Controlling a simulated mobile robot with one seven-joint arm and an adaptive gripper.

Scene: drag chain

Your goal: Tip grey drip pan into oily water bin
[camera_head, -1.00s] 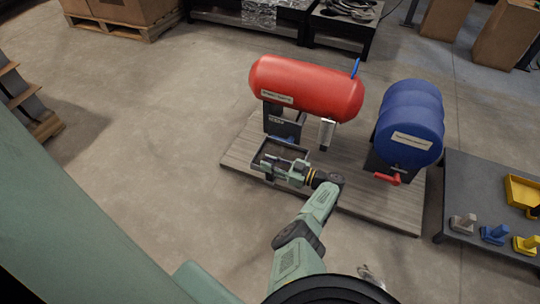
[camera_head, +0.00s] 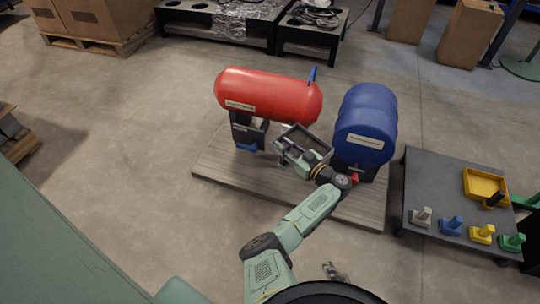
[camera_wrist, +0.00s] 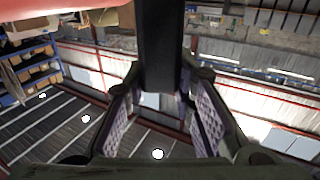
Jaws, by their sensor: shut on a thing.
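The grey drip pan (camera_head: 312,134) is an open rectangular tray, held up beside the right end of the red tank, near the blue drum. My gripper (camera_head: 287,152) is at its near side. In the wrist view, my gripper's fingers (camera_wrist: 160,115) are closed around a dark upright part (camera_wrist: 160,55), seemingly the pan's handle. The pan's inside is mostly dark, and I cannot tell whether it holds liquid.
The red tank (camera_head: 268,95) and blue drum (camera_head: 365,125) stand on a wooden platform (camera_head: 225,165). A dark table (camera_head: 425,185) at right carries a yellow tray (camera_head: 483,184) and several small coloured pieces. Open floor (camera_head: 120,190) lies to the left.

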